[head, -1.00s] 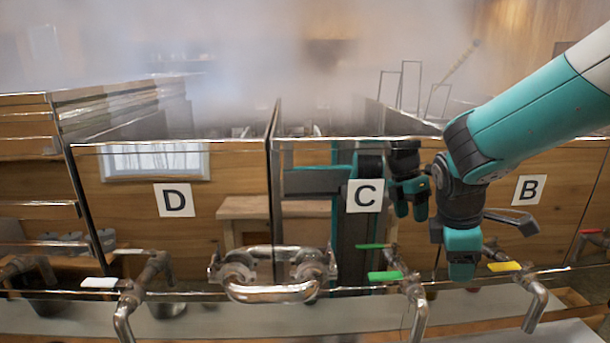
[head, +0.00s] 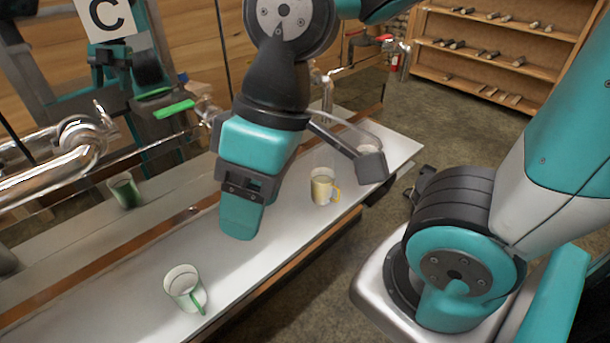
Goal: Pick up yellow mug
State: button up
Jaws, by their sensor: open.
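The yellow mug (head: 320,188), pale with a yellow handle on its right side, stands upright on the white ledge (head: 285,240) in the head view. My gripper (head: 240,220) points downward in front of the evaporator, left of the yellow mug in the picture and apart from it. Its jaws are open and hold nothing visible. They are seen nearly edge-on, so the gap between the fingers is hidden. A dark block on a bracket of my arm is right of the mug.
A mug with a green handle (head: 182,288) stands nearer on the ledge. Metal pipes and a green valve handle (head: 174,109) are on the left. A wooden shelf rack (head: 500,62) stands at the back, with open floor before it.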

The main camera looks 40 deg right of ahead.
aim_at(323, 177)
jog(key=u, duration=1.1)
jog(key=i, duration=0.35)
jog(key=z, duration=1.7)
